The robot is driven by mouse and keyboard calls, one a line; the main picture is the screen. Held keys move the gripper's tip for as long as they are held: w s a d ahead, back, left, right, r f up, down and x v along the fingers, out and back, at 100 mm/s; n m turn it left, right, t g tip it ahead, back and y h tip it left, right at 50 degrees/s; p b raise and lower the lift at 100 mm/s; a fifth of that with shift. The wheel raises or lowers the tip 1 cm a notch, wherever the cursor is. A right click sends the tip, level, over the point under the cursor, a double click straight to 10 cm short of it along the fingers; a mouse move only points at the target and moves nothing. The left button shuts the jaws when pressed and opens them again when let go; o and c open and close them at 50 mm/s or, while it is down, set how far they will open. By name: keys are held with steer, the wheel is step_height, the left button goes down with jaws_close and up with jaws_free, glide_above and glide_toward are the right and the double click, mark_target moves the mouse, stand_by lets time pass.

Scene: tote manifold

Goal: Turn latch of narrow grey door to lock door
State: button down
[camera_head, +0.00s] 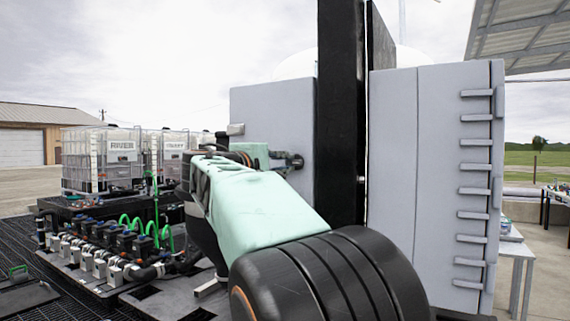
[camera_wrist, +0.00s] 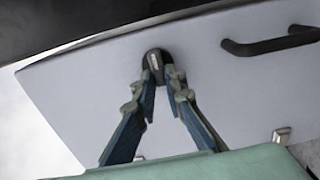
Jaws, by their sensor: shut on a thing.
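The narrow grey door (camera_wrist: 215,85) fills much of the wrist view, tilted in the picture. Its small dark latch (camera_wrist: 154,56) sits near the upper edge of the panel. My gripper (camera_wrist: 161,78) has its two fingers closed in on the latch, one tip on each side, and is shut on it. In the head view my gripper (camera_head: 297,161) reaches the face of a grey panel (camera_head: 270,106) left of a black post. The latch itself cannot be made out there, and my arm covers the panel's lower part.
A black bar handle (camera_wrist: 270,42) is on the door, right of the latch. In the head view a black post (camera_head: 341,110) stands close right of my gripper, with a large grey cabinet (camera_head: 440,190) beyond. Valves and green hoses (camera_head: 140,232) lie at lower left.

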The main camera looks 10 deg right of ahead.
steer(key=c, duration=2)
jaws_free()
steer(key=v, duration=1.2)
